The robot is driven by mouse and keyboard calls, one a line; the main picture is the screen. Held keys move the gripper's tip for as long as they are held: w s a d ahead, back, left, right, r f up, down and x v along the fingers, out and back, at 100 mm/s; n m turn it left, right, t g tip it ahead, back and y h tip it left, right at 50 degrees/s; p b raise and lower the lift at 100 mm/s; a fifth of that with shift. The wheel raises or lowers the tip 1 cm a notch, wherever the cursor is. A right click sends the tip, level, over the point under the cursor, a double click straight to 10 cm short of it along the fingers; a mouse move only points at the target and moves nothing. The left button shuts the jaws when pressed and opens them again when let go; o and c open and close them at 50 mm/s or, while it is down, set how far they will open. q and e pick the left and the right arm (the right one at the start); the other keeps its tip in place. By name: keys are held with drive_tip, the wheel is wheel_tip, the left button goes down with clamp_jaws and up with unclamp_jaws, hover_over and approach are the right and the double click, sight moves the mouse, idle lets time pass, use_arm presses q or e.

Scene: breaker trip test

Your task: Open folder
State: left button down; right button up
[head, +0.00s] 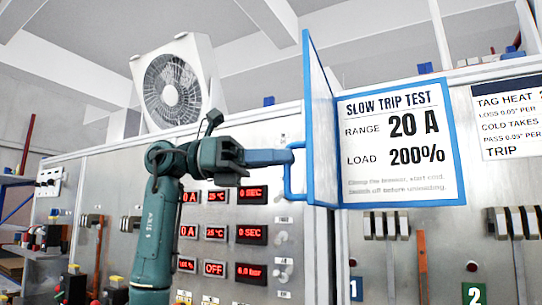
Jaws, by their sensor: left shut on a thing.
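The folder (400,196) is blue-edged and mounted on the upright panel. Its cover (320,120) stands swung out from the panel, seen nearly edge-on. The page inside reads SLOW TRIP TEST, RANGE 20 A, LOAD 200%. A blue handle (289,181) sticks out from the cover's left side. My left gripper (286,157) comes in from the left and is shut on the handle at its upper part. The fingertips are partly hard to make out against the blue handle. My right gripper is not in view.
The grey panel carries red digital displays (251,234) below my left arm. Levers (381,226) and switches sit below the folder. A white fan (173,84) stands on top at the left. A second sign (508,118) is at the right.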

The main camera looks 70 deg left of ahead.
use_arm(q)
drive_tip(key=shift+w+a+r+y, duration=0.15)
drive_tip(key=shift+w+a+y, duration=0.15)
drive_tip(key=shift+a, duration=0.05)
drive_tip(key=c, duration=1.5)
unclamp_jaws()
drive_tip(key=shift+w+a+n, duration=0.15)
drive_tip(key=shift+w+n, duration=0.15)
drive_tip(key=shift+s+f, duration=0.1)
drive_tip(key=shift+f, duration=0.1)
drive_tip(key=v, duration=1.3)
drive_tip(key=shift+s+f, duration=0.1)
